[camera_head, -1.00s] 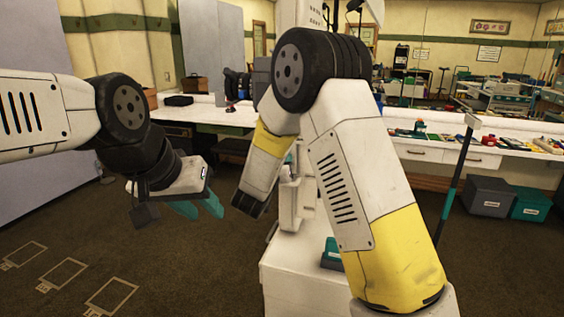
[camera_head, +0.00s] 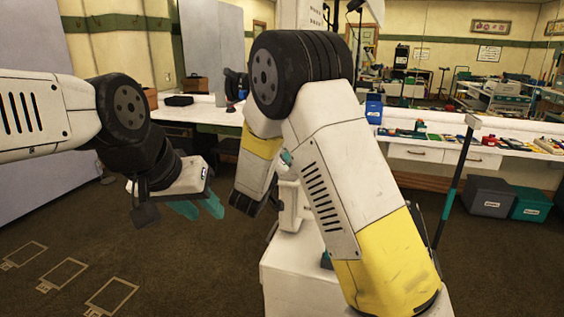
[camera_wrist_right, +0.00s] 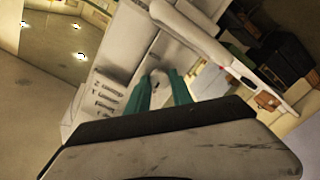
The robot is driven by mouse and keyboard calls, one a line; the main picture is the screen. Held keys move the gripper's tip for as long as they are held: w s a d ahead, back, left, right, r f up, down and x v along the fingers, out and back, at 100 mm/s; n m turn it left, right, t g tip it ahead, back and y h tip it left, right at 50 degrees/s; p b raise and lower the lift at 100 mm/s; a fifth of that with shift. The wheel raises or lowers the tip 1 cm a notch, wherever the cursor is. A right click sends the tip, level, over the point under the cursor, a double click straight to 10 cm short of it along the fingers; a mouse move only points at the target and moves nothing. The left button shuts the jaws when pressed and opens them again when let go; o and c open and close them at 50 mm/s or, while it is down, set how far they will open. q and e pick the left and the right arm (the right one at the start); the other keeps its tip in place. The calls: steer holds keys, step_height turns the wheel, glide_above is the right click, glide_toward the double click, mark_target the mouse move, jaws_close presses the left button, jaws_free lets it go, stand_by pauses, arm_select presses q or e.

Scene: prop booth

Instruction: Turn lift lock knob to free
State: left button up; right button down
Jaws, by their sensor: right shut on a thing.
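In the right wrist view, my right gripper (camera_wrist_right: 159,82) has its two teal fingers against a pale grey panel, shut on a small light-coloured piece that appears to be the lift lock knob (camera_wrist_right: 158,91). The fingers hide most of the knob, so its angle cannot be told. In the head view, the white stand (camera_head: 292,215) is partly hidden behind my right arm, and the knob cannot be made out. My left gripper (camera_head: 196,209) hangs at the left, empty, its teal fingers apart, well away from the stand.
A white base block (camera_head: 290,285) stands on the brown carpet. Beside the panel, a pale rail (camera_wrist_right: 195,35) crosses the right wrist view. A long counter (camera_head: 440,128) with props runs along the back. Grey and teal bins (camera_head: 489,197) stand at right.

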stand_by(0.3)
steer(key=c, duration=1.1)
jaws_free()
